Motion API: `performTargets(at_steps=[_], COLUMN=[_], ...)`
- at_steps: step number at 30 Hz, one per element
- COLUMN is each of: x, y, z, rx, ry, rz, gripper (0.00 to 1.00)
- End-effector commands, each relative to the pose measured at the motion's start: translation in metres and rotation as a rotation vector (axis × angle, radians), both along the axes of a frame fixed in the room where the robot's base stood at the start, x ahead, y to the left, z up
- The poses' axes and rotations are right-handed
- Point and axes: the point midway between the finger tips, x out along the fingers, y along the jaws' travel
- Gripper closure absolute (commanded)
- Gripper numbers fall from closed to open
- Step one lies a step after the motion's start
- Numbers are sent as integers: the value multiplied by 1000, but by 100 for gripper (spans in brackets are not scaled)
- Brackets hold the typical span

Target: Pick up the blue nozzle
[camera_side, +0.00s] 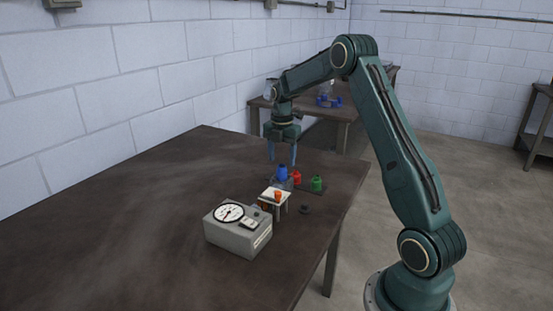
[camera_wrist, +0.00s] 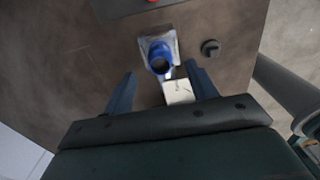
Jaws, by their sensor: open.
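The blue nozzle (camera_side: 282,174) stands near the right part of the table, on or just above a grey metal piece. In the wrist view the blue nozzle (camera_wrist: 158,54) shows from above with its dark round opening, over the grey metal piece (camera_wrist: 174,40). My gripper (camera_side: 282,162) points down above the nozzle, with its two blue fingers apart. In the wrist view my gripper (camera_wrist: 161,71) is open and empty, and the nozzle lies just beyond the gap between the fingertips. I cannot tell whether the fingers touch it.
A red nozzle (camera_side: 297,178) and a green nozzle (camera_side: 317,184) stand close on the right. A small white stand (camera_side: 268,191) with an orange piece is in front. A gauge box (camera_side: 238,230) and a dark round puck (camera_side: 305,209) are nearby. The table's left is clear.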

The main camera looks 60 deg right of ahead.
Motion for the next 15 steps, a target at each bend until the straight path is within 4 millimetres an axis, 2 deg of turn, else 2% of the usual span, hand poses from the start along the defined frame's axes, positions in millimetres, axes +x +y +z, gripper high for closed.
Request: performTargets(at_steps=[9,15], x=[-1,-1], y=[0,0], z=[-36,-44], rx=[2,1], ry=[3,1], rz=[0,0], gripper=[43,43])
